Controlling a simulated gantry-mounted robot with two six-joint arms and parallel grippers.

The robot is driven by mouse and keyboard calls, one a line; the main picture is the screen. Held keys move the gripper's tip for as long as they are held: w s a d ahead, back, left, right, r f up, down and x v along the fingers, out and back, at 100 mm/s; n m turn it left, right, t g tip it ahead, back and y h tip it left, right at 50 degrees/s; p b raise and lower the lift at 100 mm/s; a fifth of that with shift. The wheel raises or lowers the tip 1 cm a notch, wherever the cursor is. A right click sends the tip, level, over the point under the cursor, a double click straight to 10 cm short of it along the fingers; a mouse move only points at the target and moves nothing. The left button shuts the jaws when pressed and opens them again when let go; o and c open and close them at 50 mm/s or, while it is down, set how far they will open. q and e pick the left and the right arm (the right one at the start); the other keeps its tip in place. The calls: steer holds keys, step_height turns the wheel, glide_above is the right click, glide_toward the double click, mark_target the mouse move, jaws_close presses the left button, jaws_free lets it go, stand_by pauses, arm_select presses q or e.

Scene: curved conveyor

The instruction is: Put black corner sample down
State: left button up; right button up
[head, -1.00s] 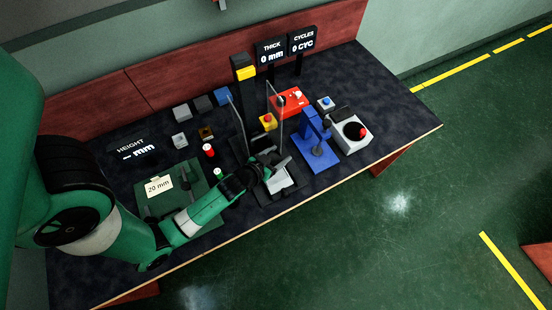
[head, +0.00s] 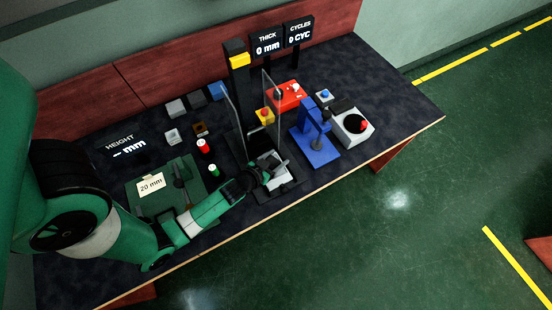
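My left gripper (head: 273,170) is at the front middle of the dark table, over the light grey plate (head: 272,180) of the black station between two clear upright panels. Its fingers are small and dark here, so I cannot tell whether they are open or shut, or whether they hold anything. I cannot pick out the black corner sample for sure; it may be hidden by the gripper or lost against the black station. My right gripper is not in view.
A clear panel (head: 272,100) stands close behind the gripper. A blue press (head: 316,142) and a grey box with a black disc (head: 353,124) stand to the right. A green fixture (head: 160,190), red cylinder (head: 204,147) and green cylinder (head: 213,170) are left.

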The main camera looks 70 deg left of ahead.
arm_select(q)
steer(key=shift+o, duration=0.9)
steer(key=shift+f, duration=0.15)
steer(key=shift+s+f, duration=0.1)
steer(key=shift+s+d+r+p, duration=0.1)
steer(key=shift+d+r+p, duration=0.05)
steer(key=shift+r+p, duration=0.3)
steer(key=v, duration=1)
steer(key=shift+s+d+r, duration=0.1)
steer(key=shift+s+d, duration=0.1)
steer(key=shift+s, duration=0.05)
steer(key=shift+s+d+r, duration=0.15)
steer(key=shift+s+r, duration=0.2)
